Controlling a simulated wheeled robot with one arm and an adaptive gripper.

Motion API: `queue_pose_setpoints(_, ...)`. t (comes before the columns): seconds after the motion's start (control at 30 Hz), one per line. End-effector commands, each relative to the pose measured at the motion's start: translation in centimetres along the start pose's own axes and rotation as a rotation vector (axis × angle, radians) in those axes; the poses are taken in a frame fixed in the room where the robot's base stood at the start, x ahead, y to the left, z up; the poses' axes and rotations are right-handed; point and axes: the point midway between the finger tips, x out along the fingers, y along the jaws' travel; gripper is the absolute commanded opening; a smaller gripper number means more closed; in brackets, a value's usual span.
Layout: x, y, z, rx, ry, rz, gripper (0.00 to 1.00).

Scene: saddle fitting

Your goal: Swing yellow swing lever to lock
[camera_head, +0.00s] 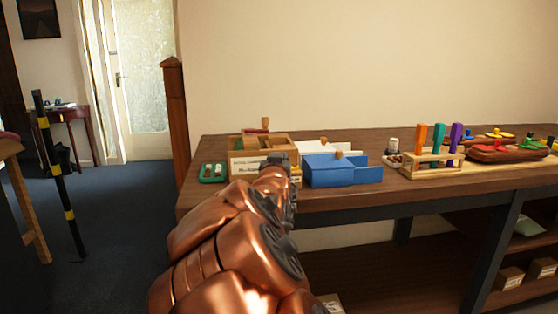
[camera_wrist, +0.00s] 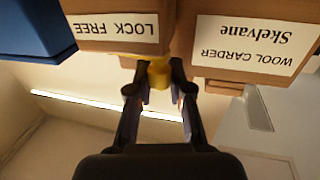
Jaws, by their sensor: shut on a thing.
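My gripper (camera_wrist: 156,92) is shut on the yellow swing lever (camera_wrist: 158,72) in the wrist view, with a finger on each side of its knob. The lever hangs in front of the wooden wool carder box (camera_wrist: 236,48), between a label reading LOCK FREE and one reading WOOL CARDER Skelvane. The wrist view shows the labels upside down. In the head view the box (camera_head: 236,163) stands on the bench's left part, and my arm and gripper (camera_head: 279,160) cover much of its front. The lever's pivot and exact angle cannot be told.
A blue box (camera_head: 328,171) stands close to the right of the carder on the wooden bench (camera_head: 415,192). A green tray (camera_head: 213,173) lies to its left.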

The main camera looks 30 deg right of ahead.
Motion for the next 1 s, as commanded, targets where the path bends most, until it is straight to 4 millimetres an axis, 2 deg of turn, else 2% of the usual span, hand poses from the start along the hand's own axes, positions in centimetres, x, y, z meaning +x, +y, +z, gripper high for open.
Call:
queue_pose_setpoints(0.77,0.14,-0.01,0.11,-0.001,-0.002,0.033,0.00)
queue_pose_setpoints(0.8,0.14,-0.01,0.10,-0.001,-0.002,0.033,0.23)
queue_pose_setpoints(1.0,0.14,0.00,0.06,-0.001,-0.002,0.034,0.44)
